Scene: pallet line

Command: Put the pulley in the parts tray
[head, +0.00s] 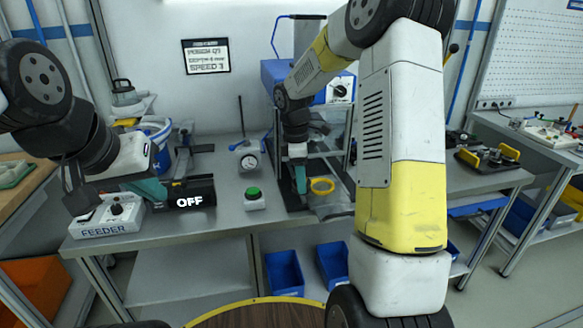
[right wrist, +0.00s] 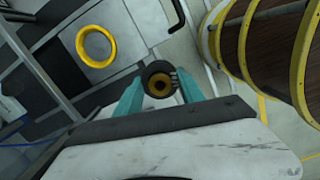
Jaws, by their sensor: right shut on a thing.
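The pulley (right wrist: 159,82), a small dark wheel with a brass-coloured centre, sits between the teal fingertips of my right gripper (right wrist: 160,88) in the right wrist view. My right gripper is shut on it. In the head view this gripper (head: 300,180) points down over the bench beside a yellow ring, and the pulley cannot be made out there. My left gripper (head: 148,190) is at the left, by the feeder box and the dark unit reading OFF; its jaw opening is unclear. I cannot pick out the parts tray with certainty.
The yellow ring (head: 321,185) also shows in the right wrist view (right wrist: 94,46). A green button box (head: 254,203) and a dial gauge (head: 248,162) stand left of my right gripper. The feeder box (head: 107,218) is at the bench's left front. Blue bins (head: 284,275) sit below.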

